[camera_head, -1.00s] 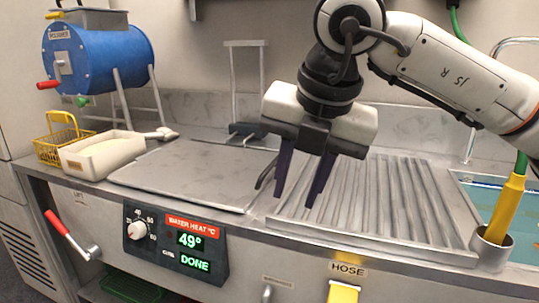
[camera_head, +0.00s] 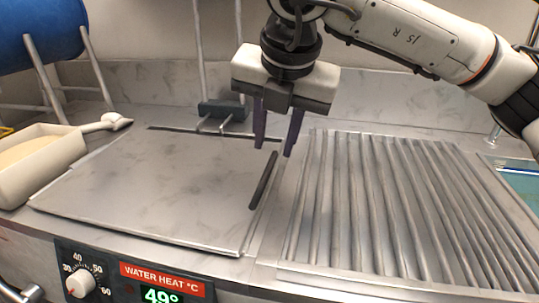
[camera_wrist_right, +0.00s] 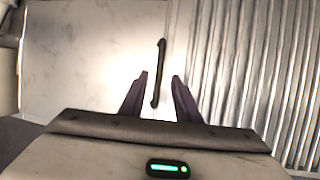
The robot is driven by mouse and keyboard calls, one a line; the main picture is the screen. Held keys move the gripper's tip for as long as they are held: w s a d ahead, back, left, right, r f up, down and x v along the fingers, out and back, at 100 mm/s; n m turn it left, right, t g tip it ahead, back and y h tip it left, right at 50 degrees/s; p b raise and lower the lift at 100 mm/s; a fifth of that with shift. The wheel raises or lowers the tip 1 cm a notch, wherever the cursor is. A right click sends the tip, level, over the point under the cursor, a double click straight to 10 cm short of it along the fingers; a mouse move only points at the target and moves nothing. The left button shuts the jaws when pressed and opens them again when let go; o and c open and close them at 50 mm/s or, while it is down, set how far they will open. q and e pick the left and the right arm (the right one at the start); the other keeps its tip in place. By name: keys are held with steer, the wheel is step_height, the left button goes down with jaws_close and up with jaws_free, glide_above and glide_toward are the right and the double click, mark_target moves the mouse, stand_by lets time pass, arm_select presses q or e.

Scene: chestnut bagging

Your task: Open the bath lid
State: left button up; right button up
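The bath lid (camera_head: 165,185) is a flat grey metal plate lying shut on the counter, left of the ribbed drainboard. Its dark bar handle (camera_head: 263,180) runs along the lid's right edge. In the right wrist view the handle (camera_wrist_right: 159,72) stands upright in the picture, its lower end between the fingertips. My right gripper (camera_head: 275,148) is open, with two dark fingers pointing down above the far end of the handle. I cannot see it touching the handle. My left gripper is not in view.
A ribbed metal drainboard (camera_head: 390,205) lies to the right. A cream tray (camera_head: 38,165) and a blue drum (camera_head: 38,35) stand at the left. A dark bracket with upright rods (camera_head: 222,110) stands behind the lid. The heat panel (camera_head: 130,285) reads 49°.

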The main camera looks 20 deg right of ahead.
mark_target(270, 165)
steer(key=shift+x, duration=2.8)
jaws_close()
